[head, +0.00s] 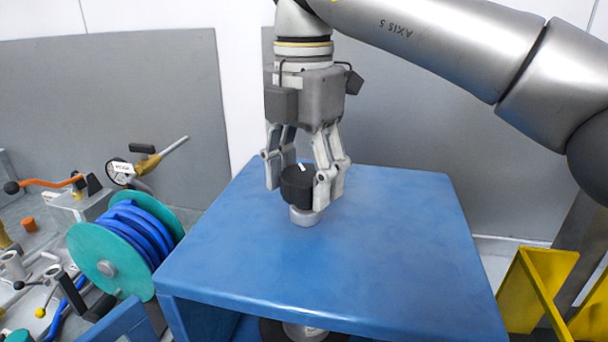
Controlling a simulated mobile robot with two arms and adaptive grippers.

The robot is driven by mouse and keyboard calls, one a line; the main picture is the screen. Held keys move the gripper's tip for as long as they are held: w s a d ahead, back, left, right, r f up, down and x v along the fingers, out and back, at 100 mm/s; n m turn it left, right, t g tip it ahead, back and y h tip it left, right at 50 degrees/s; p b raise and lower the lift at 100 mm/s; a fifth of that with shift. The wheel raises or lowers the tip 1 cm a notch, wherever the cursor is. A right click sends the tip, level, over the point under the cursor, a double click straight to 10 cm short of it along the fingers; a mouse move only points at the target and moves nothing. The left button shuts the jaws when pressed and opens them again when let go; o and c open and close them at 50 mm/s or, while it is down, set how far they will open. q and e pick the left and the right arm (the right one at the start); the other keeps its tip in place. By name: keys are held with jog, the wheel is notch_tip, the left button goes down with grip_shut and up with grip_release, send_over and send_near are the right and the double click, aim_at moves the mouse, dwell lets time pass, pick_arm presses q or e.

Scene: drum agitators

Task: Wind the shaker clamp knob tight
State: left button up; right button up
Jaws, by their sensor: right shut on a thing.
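The black clamp knob (297,186) has a white mark on its top and sits on a short light grey collar (305,216) on the blue shaker top (380,240). My right gripper (302,188) comes down from above and is shut on the knob, with one finger on each side. The fingers hide part of the knob's sides. My left gripper is not in view.
A green reel with blue hose (130,245) stands left of the blue top. Beyond it are an orange-handled lever (50,183) and other fittings. A yellow frame (540,285) stands at the right. Grey panels rise behind. Most of the blue top is clear.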

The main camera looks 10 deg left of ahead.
aim_at(304, 174)
jog(key=shift+r, duration=0.15)
jog(key=o, duration=1)
jog(key=shift+o, duration=0.2)
jog(key=shift+r, duration=3.65)
